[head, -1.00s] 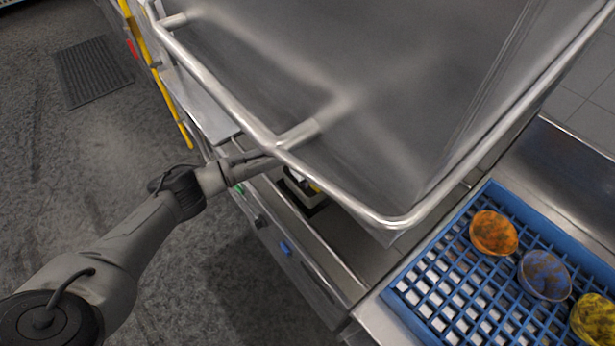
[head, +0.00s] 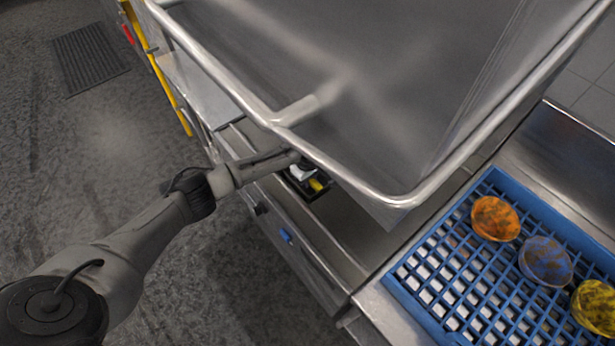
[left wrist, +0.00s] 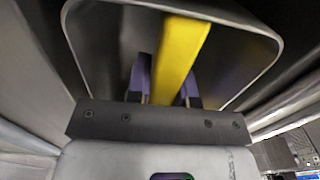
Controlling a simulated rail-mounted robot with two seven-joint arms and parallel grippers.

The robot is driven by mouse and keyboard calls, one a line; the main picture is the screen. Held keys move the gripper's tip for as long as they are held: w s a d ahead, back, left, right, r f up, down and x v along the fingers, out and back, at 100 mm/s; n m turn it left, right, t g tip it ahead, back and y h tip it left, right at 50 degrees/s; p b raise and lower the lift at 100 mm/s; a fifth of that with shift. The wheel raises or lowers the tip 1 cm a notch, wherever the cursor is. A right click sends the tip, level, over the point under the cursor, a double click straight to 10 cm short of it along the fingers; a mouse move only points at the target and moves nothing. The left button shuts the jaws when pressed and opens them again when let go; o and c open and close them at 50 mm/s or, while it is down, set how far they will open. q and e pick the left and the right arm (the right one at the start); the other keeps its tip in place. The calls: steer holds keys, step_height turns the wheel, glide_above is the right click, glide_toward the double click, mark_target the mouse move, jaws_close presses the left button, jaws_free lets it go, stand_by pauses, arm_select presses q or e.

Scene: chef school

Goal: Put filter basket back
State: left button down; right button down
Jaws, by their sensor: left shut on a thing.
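The filter basket (head: 312,194) is a small dark box with a yellow handle (head: 317,185). It is just under the raised metal hood of the dishwasher, partly hidden by the hood's handle bar and my arm. My left gripper (head: 308,177) reaches in from the left below the bar. In the left wrist view the purple fingers (left wrist: 166,85) are shut on the yellow handle (left wrist: 186,50), with the basket's rounded rim (left wrist: 272,38) around it. I cannot tell whether the basket touches the machine below it. My right gripper is out of view.
The hood's handle bar (head: 228,97) runs close above my forearm. A blue rack (head: 425,290) with orange, blue and yellow bowls stands on the counter at the right. The dishwasher's front panel has a blue button (head: 286,235). Open floor lies at the left.

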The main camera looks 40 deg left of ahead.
arm_select(q)
steer(key=shift+f, duration=0.1)
stand_by(0.3)
steer(key=c, duration=1.2)
jaws_free()
steer(key=shift+o, duration=1.4)
step_height(320, 180, up, 14)
steer(key=p, duration=0.2)
steer(key=shift+f, duration=0.1)
